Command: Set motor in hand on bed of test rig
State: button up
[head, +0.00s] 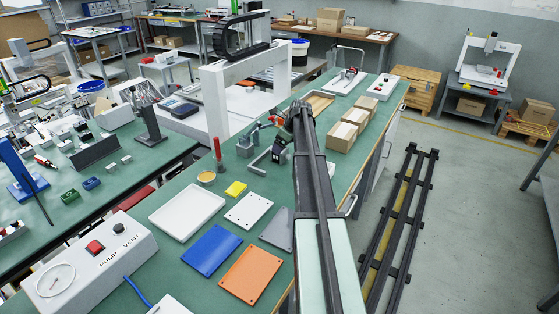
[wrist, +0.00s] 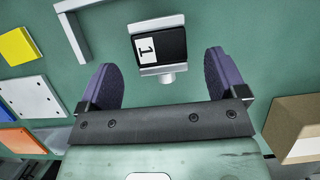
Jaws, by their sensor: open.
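The motor (wrist: 160,46), a black block with a white "1" label, silver end plates and a round boss, shows in the wrist view ahead of my gripper. My gripper (wrist: 161,75) is open, with one purple-padded finger on each side and a clear gap between each finger and the motor. Green surface shows around the motor; whether it rests on anything is unclear. A grey angled bracket (wrist: 73,36) lies up and left of it. In the head view my gripper's end is dark and crowded near that bracket. I cannot tell which part is the test rig's bed.
A yellow block (head: 236,188), white plate (head: 240,216), blue plate (head: 212,250), orange plate (head: 252,275) and white tray (head: 180,219) lie left of my arm. Cardboard boxes (head: 341,137) stand right of it. A red-handled tool (head: 218,150) stands upright nearby.

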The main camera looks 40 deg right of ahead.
jog(key=b+x, duration=0.4)
jog(key=x, duration=0.1)
jog(key=shift+f+b, duration=0.2)
jog(key=shift+b, duration=0.15)
jog(key=shift+r, duration=0.25)
jog(key=c, duration=1.6)
jog(key=shift+d+r+p, duration=0.1)
jog(key=shift+p, duration=0.3)
notch_tip(320, 180, up, 20)
jog(key=p, duration=1.9)
jog(key=shift+p, duration=0.4)
